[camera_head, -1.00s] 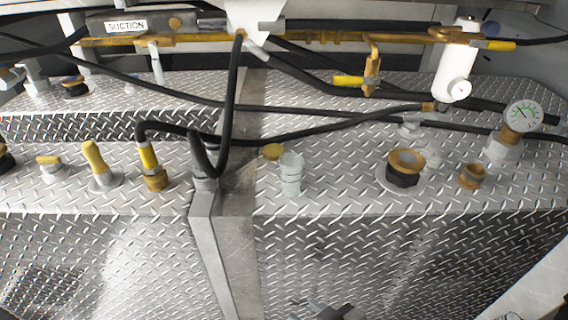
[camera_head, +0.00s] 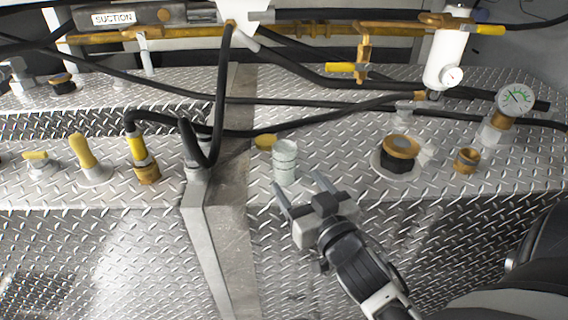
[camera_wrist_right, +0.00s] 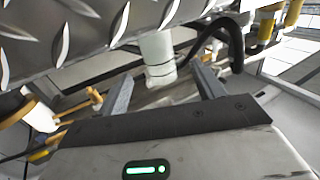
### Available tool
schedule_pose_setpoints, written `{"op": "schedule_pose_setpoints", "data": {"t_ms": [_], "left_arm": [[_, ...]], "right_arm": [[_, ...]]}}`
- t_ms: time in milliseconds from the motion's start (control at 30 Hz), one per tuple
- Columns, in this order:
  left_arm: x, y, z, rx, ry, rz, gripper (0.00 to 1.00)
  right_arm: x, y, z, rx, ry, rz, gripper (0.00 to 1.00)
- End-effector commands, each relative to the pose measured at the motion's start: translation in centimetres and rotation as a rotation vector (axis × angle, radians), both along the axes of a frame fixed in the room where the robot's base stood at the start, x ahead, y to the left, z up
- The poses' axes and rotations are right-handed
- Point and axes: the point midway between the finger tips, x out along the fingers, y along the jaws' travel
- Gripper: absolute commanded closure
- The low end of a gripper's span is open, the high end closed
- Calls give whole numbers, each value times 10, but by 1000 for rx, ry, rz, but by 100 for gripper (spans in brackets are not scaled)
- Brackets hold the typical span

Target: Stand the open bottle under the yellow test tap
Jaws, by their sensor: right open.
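The open bottle (camera_head: 285,165) is a small, pale translucent container standing upright on the diamond-plate ledge, near the middle seam. It also shows in the right wrist view (camera_wrist_right: 158,62), between and beyond the fingers. My right gripper (camera_head: 299,182) is open and empty, its two fingers pointing at the bottle from the front, a little to its right. I cannot tell whether they touch it. A tap with a yellow handle (camera_head: 344,67) hangs from the brass pipe, behind and to the right of the bottle. My left gripper is not in view.
A small yellow disc (camera_head: 266,142) lies beside the bottle. A brass-topped black filler (camera_head: 401,150), a brass fitting (camera_head: 467,160) and a gauge (camera_head: 515,100) stand to the right. Black hoses (camera_head: 300,130) cross behind the bottle. Bare plate lies between bottle and filler.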

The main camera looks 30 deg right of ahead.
Motion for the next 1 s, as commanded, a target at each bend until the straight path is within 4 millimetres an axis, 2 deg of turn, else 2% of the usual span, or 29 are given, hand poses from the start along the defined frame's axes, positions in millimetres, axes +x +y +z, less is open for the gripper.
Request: {"op": "schedule_pose_setpoints", "data": {"t_ms": [33, 133, 433, 600, 700, 1000], "left_arm": [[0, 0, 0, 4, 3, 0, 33], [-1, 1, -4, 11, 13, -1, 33], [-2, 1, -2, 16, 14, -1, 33], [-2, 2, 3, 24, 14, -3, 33], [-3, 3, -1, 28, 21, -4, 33], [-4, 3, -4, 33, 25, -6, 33]], "right_arm": [[12, -1, 2, -2, -3, 2, 33], [29, -4, 1, -1, -1, 2, 33], [52, -9, 3, -1, 2, 1, 33], [78, -15, 10, -4, 2, 1, 33], [90, -17, 8, -1, 2, 1, 33], [95, -18, 6, 1, 4, 0, 33]]}}
